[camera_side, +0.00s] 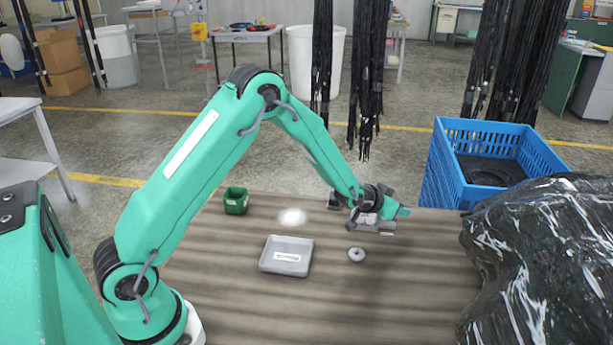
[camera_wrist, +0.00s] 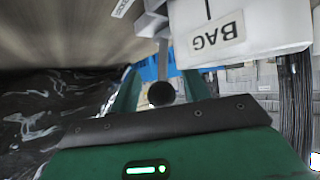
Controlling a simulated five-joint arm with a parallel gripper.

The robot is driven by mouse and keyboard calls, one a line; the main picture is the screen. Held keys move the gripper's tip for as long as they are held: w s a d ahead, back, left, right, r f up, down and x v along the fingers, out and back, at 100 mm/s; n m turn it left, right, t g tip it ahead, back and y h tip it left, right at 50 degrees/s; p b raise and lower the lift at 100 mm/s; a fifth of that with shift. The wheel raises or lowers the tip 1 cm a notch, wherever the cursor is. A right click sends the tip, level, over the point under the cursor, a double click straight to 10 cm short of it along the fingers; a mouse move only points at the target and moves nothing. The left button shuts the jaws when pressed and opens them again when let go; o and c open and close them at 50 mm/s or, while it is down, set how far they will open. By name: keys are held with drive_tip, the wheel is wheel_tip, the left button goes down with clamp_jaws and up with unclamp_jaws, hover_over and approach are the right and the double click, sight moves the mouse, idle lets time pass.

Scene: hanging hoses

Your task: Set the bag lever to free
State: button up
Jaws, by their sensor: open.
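A pale box with a label reading BAG (camera_wrist: 218,35), upside down in the picture, fills the upper right of the wrist view. A grey lever with a dark round knob (camera_wrist: 160,94) shows beside it. My gripper (camera_wrist: 160,84) is open, with one green finger on each side of the knob in the picture. I cannot tell whether a finger touches it. In the side view my gripper (camera_side: 398,211) is at the far right part of the table, by small grey blocks (camera_side: 371,226). The lever and its setting cannot be made out there.
A shiny black wrapped heap (camera_side: 545,260) stands right of the table (camera_side: 400,300), with a blue crate (camera_side: 450,165) behind it. Dark hoses (camera_side: 368,70) hang beyond the table. A grey tray (camera_side: 285,270), a grey ring (camera_side: 356,255) and a green bin (camera_side: 235,207) are on the tabletop.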

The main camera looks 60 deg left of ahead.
drive_tip(key=v, duration=0.7)
drive_tip(key=shift+s+r, duration=0.25)
drive_tip(key=shift+s, duration=0.05)
idle(0.3)
